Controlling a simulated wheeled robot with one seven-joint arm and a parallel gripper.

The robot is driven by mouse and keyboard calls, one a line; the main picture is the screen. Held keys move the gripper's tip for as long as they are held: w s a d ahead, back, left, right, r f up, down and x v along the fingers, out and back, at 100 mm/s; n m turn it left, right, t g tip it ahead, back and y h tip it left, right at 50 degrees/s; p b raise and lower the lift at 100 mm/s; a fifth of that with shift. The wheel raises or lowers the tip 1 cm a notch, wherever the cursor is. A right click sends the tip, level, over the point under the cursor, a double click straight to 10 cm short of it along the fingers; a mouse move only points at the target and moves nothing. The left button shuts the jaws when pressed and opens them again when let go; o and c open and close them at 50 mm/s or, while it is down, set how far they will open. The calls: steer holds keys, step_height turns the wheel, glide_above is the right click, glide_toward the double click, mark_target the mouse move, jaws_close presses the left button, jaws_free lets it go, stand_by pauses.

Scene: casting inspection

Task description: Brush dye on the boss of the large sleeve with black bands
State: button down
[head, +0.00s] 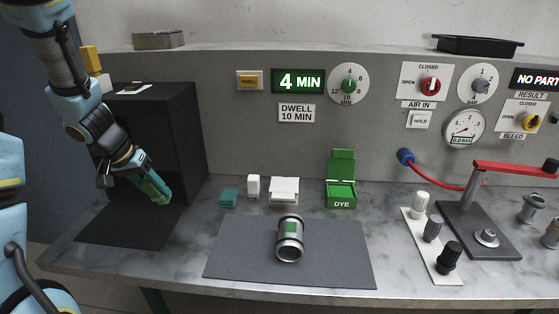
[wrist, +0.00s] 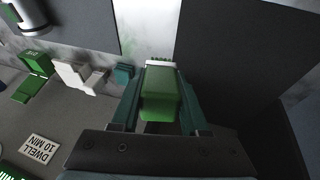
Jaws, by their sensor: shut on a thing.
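A large silver sleeve (head: 290,252) with dark bands lies on the grey mat (head: 235,262), a green patch (head: 290,228) on its upper side. Part of it shows in the wrist view (wrist: 33,22). My gripper (head: 154,188) is at the left, in front of the black booth and well away from the sleeve.
A black booth (head: 190,130) with a dark floor mat stands at the left. A small teal block (head: 229,198) and white items (head: 284,190) stand behind the grey mat. At the right are a strip of knobs (head: 433,230), a red-levered fixture (head: 480,232) and more sleeves (head: 531,208).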

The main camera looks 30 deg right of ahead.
steer(key=s+d+r+m+g, duration=0.1)
steer(key=s+d+r+m, duration=0.2)
steer(key=s+d+m, duration=0.35)
steer(key=s+d+r+m+g, duration=0.25)
steer(key=s+d, duration=0.45)
steer(key=d, duration=0.4)
steer(key=s+d+r+m, duration=0.4)
steer(key=s+d+m, duration=0.1)
steer(key=s+d, duration=0.25)
steer(key=f, duration=0.1)
steer(key=f+b, duration=0.1)
steer(key=f, duration=0.1)
steer(key=f+b, duration=0.1)
steer(key=f, duration=0.1)
steer(key=shift+w+d+f, duration=0.2)
steer(key=shift+w+d, duration=0.1)
steer(key=shift+w, duration=0.1)
